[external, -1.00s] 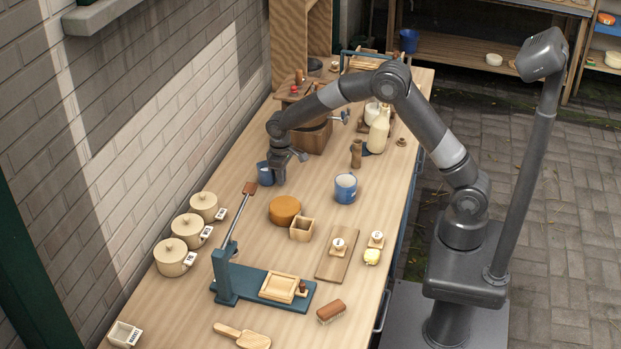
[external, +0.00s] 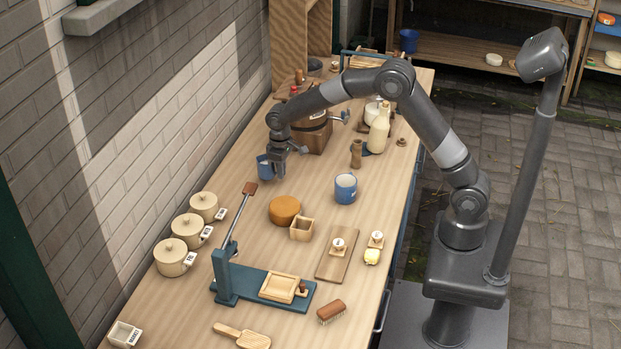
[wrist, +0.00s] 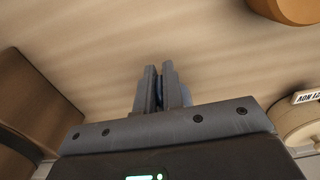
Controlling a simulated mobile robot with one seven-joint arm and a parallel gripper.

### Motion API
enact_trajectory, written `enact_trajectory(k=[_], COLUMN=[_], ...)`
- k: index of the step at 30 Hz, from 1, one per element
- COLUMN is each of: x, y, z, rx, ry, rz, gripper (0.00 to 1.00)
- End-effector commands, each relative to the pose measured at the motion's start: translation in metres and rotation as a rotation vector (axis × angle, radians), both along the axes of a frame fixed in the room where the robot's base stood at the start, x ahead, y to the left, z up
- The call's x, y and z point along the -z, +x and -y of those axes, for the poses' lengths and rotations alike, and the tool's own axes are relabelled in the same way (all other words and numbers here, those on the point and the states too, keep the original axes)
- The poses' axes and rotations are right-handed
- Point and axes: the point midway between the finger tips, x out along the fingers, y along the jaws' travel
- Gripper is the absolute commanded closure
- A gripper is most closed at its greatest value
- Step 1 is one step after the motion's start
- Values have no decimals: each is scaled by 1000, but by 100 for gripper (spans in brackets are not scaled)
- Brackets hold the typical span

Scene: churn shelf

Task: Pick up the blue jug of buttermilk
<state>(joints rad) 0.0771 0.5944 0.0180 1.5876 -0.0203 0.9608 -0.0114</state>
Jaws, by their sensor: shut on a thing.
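A small blue jug (external: 263,168) is at the left side of the workbench, in front of the wooden churn, in the external view. My gripper (external: 277,172) is shut on its right side and holds it upright, seemingly a little above the bench. In the wrist view my gripper's fingers (wrist: 160,85) are close together with only a sliver of blue between them; the rest of the jug is hidden. A second, larger blue vessel (external: 346,190) with a label stands to the right, apart from my gripper. I cannot read which one says buttermilk.
The wooden churn (external: 313,136) stands just behind the held jug. A cream bottle (external: 379,134) and brown pepper-mill-like object (external: 356,154) are to the right. A round orange-brown block (external: 284,210) and lidded pots (external: 187,229) are nearer. The brick wall (external: 150,110) runs along the left.

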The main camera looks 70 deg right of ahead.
Motion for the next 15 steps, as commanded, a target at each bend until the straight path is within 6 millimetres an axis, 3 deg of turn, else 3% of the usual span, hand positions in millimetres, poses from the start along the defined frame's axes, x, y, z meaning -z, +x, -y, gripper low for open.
enact_trajectory(k=[3, 15], x=[-16, -43], y=[1, -27], z=[0, 41], rx=[0, 3], ry=[0, 0], rz=[5, 3], gripper=[100, 100])
